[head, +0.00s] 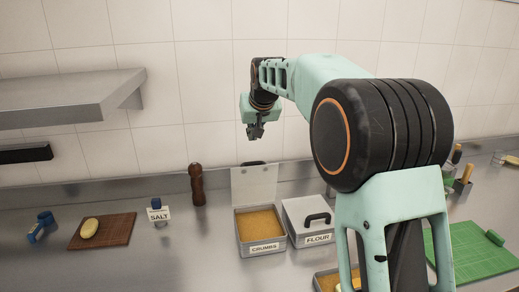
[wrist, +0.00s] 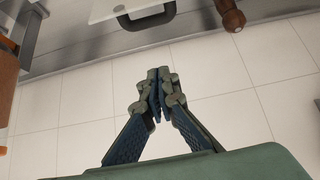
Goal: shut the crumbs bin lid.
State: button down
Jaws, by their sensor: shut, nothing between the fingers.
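The crumbs bin (head: 260,238) stands on the steel counter with its label facing front and tan crumbs inside. Its pale lid (head: 254,184) stands upright at the back edge, open, with a dark handle (head: 253,163) behind its top edge. In the wrist view the lid (wrist: 108,8) shows at the top with its dark handle (wrist: 147,18). My gripper (head: 255,131) is shut and empty, above and behind the raised lid, apart from it. In the wrist view my gripper's fingertips (wrist: 158,74) meet against the tiled wall.
The flour bin (head: 312,221), lid shut, stands right beside the crumbs bin. A brown pepper mill (head: 197,185) and a salt holder (head: 158,211) stand to the left. A steel shelf (head: 70,97) juts from the wall at left. Part of another bin (head: 327,281) shows in front.

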jog(key=p+x, duration=0.2)
jog(key=x, duration=0.8)
jog(key=s, duration=0.2)
jog(key=s+f, duration=0.1)
jog(key=s, duration=0.1)
jog(key=shift+d, duration=0.4)
jog(key=shift+f+b, duration=0.25)
jog(key=shift+b, duration=0.35)
